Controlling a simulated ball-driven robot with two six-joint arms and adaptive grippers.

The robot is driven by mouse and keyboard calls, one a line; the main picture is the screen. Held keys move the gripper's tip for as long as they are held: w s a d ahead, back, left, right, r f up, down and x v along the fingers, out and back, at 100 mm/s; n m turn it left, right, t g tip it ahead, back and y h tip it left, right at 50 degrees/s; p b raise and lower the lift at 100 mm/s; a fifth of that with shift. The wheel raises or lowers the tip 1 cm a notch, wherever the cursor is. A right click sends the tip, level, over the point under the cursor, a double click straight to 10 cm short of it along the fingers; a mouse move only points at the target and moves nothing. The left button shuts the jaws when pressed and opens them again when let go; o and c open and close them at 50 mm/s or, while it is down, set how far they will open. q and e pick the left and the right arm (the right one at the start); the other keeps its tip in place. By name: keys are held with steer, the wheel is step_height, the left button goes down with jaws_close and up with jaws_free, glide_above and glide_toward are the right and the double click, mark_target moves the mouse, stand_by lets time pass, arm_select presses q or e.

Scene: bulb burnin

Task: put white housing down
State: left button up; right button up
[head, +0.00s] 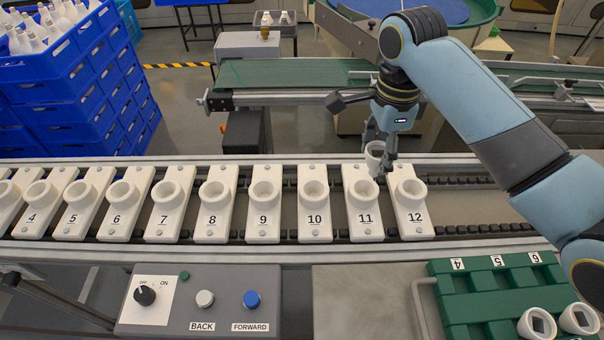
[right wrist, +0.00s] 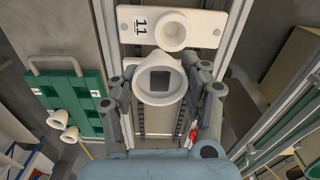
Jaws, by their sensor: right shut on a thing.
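My right gripper (head: 378,158) is shut on a white housing (head: 374,150), a ring-shaped cup. In the head view it is at the far side of the conveyor, near holders 11 (head: 365,222) and 12 (head: 411,219). The right wrist view shows the housing (right wrist: 158,82) between the fingers, with a dark square opening facing the camera. There it overlaps the edge of a numbered white holder (right wrist: 188,42). I cannot tell whether it touches the holder. My left gripper is not in view.
A row of numbered white holders with round cups runs along the conveyor. A green rack (head: 472,309) with two white housings (head: 537,324) (head: 579,319) is at front right. A control panel (head: 200,308) stands at front left. Blue crates (head: 75,95) hold white bottles behind.

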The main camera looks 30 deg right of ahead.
steer(key=w+a+f, duration=0.3)
steer(key=a, duration=0.1)
glide_above(315, 181)
steer(key=s, duration=0.2)
step_height(315, 181, down, 3)
steer(key=shift+a+f, duration=0.4)
steer(key=shift+a, duration=0.1)
step_height(315, 181, down, 3)
steer(key=shift+f+b, duration=0.2)
steer(key=shift+b, duration=0.2)
steer(key=shift+f, duration=0.2)
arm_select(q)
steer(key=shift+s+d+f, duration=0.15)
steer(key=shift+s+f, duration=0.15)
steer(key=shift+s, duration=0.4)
